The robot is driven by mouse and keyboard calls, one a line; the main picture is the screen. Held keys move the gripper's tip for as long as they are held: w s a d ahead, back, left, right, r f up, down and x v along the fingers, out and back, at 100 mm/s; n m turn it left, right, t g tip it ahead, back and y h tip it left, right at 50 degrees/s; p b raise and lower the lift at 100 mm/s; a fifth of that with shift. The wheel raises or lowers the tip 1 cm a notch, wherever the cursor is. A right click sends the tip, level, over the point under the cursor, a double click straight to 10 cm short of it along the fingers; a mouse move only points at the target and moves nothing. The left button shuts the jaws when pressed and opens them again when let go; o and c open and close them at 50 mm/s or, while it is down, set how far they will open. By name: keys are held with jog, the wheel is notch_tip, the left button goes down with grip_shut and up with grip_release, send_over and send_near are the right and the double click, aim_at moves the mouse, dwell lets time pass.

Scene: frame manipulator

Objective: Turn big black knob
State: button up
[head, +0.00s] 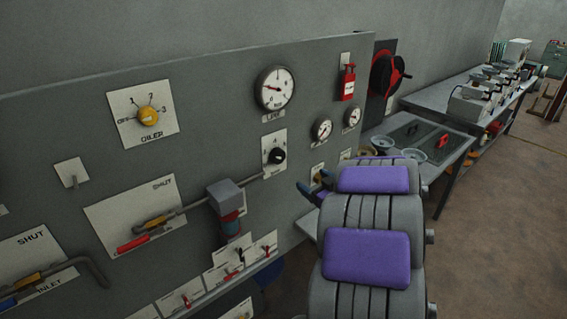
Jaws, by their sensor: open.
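A black knob (279,156) sits on a white plate in the middle of the grey panel, below a large dial gauge. A larger round black wheel-like part with red on it (385,76) is on the wall beyond the panel's right end. I cannot tell for sure which one is the big black knob. My gripper (312,186) is partly hidden behind my own arm. Its dark fingers show apart and open, below and right of the black knob on the plate. I see no contact with either black part.
The grey panel (60,125) also carries a yellow knob (148,115), pipes with valve handles, small red switches, gauges and a red extinguisher-shaped part (348,83). Benches with equipment (440,95) stand along the wall at right. The brown floor (500,220) at right is clear.

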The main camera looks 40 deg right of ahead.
jog(key=s, duration=0.1)
jog(key=t+y+b, duration=0.2)
jog(key=b, duration=0.2)
send_near(280, 158)
jog(key=w, duration=0.8)
jog(key=shift+w+d, duration=0.1)
jog(key=shift+d, duration=0.1)
jog(key=shift+c, duration=0.4)
jog(key=c, duration=1)
jog(key=shift+o, duration=0.2)
